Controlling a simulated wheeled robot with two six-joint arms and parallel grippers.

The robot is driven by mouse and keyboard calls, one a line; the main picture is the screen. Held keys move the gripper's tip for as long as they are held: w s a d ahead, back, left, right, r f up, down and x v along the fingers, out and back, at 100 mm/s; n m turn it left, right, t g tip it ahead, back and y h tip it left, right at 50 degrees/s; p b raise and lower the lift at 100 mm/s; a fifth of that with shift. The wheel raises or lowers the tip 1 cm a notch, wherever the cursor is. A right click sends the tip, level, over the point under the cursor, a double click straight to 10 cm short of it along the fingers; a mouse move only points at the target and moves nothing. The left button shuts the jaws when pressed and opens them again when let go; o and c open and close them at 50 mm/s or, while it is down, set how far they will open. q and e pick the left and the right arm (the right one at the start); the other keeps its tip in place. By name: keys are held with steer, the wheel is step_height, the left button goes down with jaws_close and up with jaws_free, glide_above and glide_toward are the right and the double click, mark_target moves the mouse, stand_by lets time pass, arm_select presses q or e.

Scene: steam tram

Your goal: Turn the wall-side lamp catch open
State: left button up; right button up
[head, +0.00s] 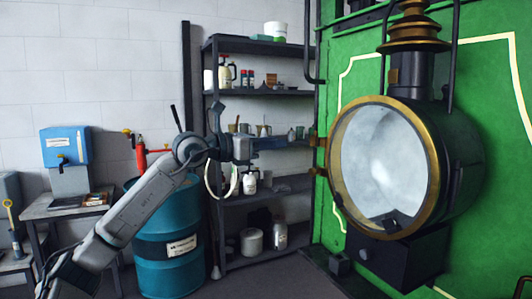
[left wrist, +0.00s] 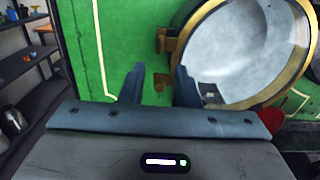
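The big round lamp (head: 385,165) has a brass rim and a pale glass front, and it hangs on the green tram panel. Its left, wall-facing edge carries brass fittings. In the left wrist view an upper brass bracket (left wrist: 167,40) joins the rim, and a smaller brass piece (left wrist: 161,82) lies lower; I cannot tell for sure which is the catch. My left gripper (head: 310,143) reaches from the left to this edge. In the left wrist view its two fingers (left wrist: 160,82) are apart, with the small brass piece showing between them. Contact is unclear. My right gripper is not in view.
A dark shelf rack (head: 262,92) with bottles and tins stands behind my left arm. A blue drum (head: 167,225) stands below that arm. A black box (head: 400,262) sits under the lamp. A dark vertical pipe (head: 307,40) runs left of the green panel.

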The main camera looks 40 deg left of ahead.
arm_select(q)
steer(key=shift+s+a+b, duration=0.2)
steer(key=shift+s+b, duration=0.1)
steer(key=shift+s, duration=0.25)
